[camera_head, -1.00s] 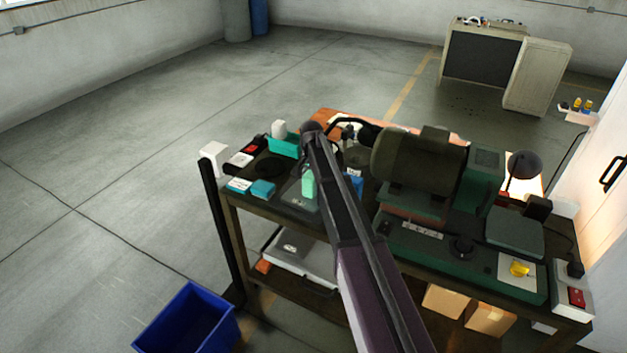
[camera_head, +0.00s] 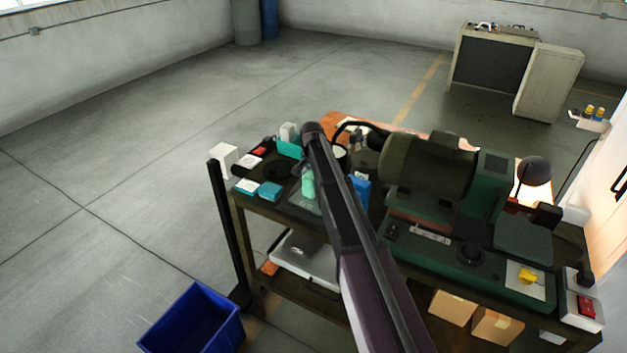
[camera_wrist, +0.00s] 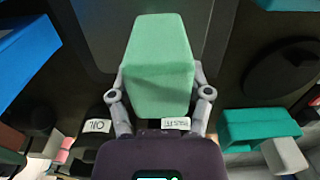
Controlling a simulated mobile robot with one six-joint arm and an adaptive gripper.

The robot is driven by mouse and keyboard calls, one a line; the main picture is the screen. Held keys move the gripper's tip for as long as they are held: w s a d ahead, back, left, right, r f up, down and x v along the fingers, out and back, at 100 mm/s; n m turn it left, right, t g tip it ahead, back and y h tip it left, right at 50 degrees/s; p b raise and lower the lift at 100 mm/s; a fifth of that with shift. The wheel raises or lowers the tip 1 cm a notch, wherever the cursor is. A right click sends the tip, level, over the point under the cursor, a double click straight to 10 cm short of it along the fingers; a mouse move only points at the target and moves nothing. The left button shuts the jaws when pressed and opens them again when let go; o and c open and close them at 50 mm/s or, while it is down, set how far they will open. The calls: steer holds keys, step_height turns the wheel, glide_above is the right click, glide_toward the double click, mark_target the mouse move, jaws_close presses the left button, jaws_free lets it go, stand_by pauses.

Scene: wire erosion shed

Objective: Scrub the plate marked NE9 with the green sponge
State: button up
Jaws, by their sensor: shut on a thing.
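The green sponge (camera_head: 308,185) is a pale green block over the left part of the bench. In the wrist view the sponge (camera_wrist: 158,65) sits between the two fingers of my gripper (camera_wrist: 160,92), which is shut on it. A dark grey plate (camera_head: 303,203) lies under the sponge in the head view, with a small mark too blurred to read. The plate also shows behind the sponge in the wrist view (camera_wrist: 92,40). I cannot tell whether the sponge touches it. My arm hides part of the plate and most of the gripper in the head view.
A blue box (camera_head: 360,190) stands close right of the plate. A teal tray (camera_head: 289,148), a dark round disc (camera_head: 277,170) and small teal blocks (camera_head: 270,190) lie to its back and left. A large green machine (camera_head: 430,165) fills the bench's right. A blue bin (camera_head: 192,320) stands on the floor.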

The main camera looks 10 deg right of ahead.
mark_target(304, 175)
steer(key=shift+w+a, duration=1.2)
steer(key=shift+a, duration=0.2)
steer(key=shift+d, duration=0.1)
steer(key=shift+s+d, duration=1.15)
steer(key=shift+d, duration=0.15)
steer(key=shift+s+d, duration=1.05)
steer(key=shift+d, duration=0.05)
steer(key=shift+s+d+f, duration=0.1)
steer(key=shift+s+d, duration=0.1)
steer(key=shift+d, duration=0.1)
steer(key=shift+s+d, duration=1.05)
steer(key=shift+d, duration=0.3)
